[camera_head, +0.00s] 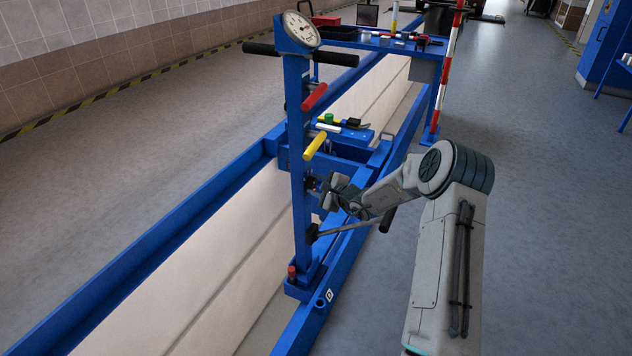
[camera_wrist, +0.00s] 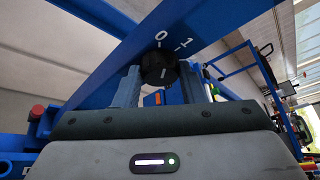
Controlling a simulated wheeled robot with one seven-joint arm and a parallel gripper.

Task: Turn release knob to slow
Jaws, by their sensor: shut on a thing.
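The release knob (camera_wrist: 158,66) is a round black knob on the blue column (camera_wrist: 205,28) of the jack. White marks "0" and "1" with short ticks stand above it in the wrist view. No word "slow" is readable. My gripper (camera_wrist: 158,80) has one finger on each side of the knob and is shut on it. In the head view my gripper (camera_head: 321,186) meets the column from the right, hiding most of the knob.
A red handle (camera_head: 315,97) and a yellow handle (camera_head: 315,145) stick out above my gripper, with a dial gauge (camera_head: 301,30) on top. A lever rod (camera_head: 345,227) with a black grip runs below my wrist. Blue rails border the pit. Open floor lies at right.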

